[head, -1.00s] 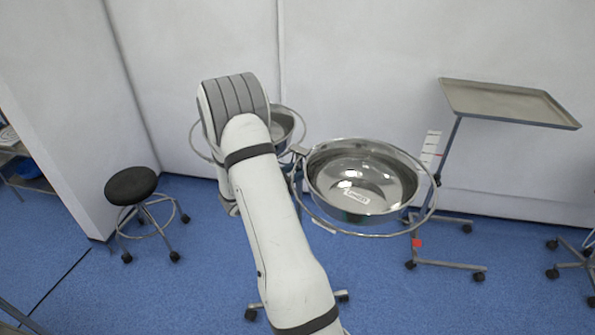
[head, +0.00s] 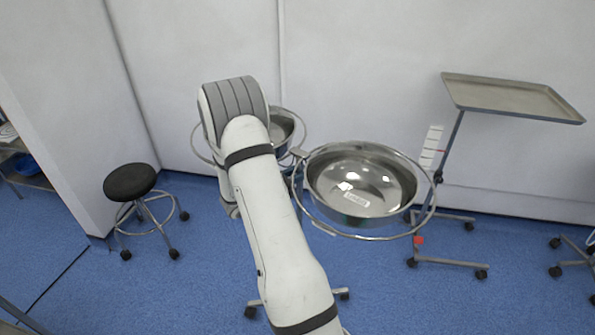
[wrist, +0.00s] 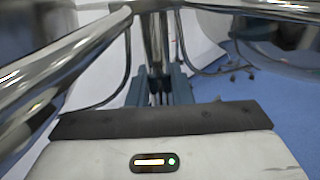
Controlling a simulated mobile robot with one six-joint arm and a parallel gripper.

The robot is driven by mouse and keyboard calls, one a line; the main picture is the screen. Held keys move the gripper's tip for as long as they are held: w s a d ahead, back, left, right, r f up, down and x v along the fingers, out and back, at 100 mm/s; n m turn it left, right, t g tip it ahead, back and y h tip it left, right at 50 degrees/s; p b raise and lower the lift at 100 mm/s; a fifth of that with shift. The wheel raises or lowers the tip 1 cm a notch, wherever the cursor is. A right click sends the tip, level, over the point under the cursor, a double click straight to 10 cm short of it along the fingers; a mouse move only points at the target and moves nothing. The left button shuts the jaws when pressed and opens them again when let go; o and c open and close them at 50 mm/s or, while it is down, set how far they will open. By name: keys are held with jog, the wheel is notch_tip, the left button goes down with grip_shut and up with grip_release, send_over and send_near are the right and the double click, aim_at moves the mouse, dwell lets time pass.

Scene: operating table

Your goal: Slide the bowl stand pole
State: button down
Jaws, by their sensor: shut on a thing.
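The bowl stand carries two shiny steel bowls in wire rings in the head view. The right bowl (head: 375,190) is in plain view with a small label inside it; the left bowl (head: 280,130) is partly hidden by my arm. The stand's casters (head: 251,312) show on the floor on both sides of my arm. In the wrist view the chrome pole (wrist: 156,40) rises upright ahead of the palm. My gripper (wrist: 158,88) is shut on the pole. In the head view my arm hides the gripper and the pole.
A steel tray stand (head: 515,100) is at the right, its foot close to the right bowl in the picture. A black stool (head: 130,182) stands at the left. White walls (head: 400,70) close off the back. Blue floor is open at the left.

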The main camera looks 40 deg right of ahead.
aim_at(299, 194)
notch_tip(299, 194, down, 9)
jog(key=b, duration=0.5)
jog(key=c, duration=1.3)
grip_release()
jog(key=shift+c, duration=0.2)
jog(key=a, duration=0.8)
jog(key=shift+w, duration=0.15)
